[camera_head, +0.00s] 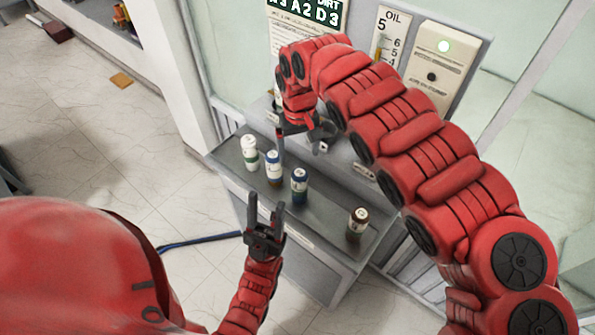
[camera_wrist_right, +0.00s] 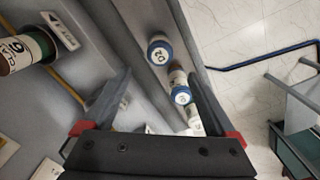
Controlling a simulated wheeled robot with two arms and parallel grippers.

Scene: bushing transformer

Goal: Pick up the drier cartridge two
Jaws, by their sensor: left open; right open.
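Several cartridges stand in a row on the grey shelf (camera_head: 325,220). A blue-and-white one (camera_head: 299,186) has a blue-rimmed cap (camera_wrist_right: 159,54) whose mark seems to include a 2; I cannot confirm it is drier cartridge two. Another blue one (camera_head: 274,169) and a white-and-green one (camera_head: 249,153) stand to its left; a brown one (camera_head: 357,224) stands to its right. My right gripper (camera_head: 301,148) is open and empty above the row; its fingers also show in the right wrist view (camera_wrist_right: 161,78). My left gripper (camera_head: 266,208) is open and empty at the shelf's front edge.
A grey panel with an oil gauge (camera_head: 388,38) and a cream box with a green light (camera_head: 439,58) rises behind the shelf. Shelf space is clear beside the brown cartridge.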

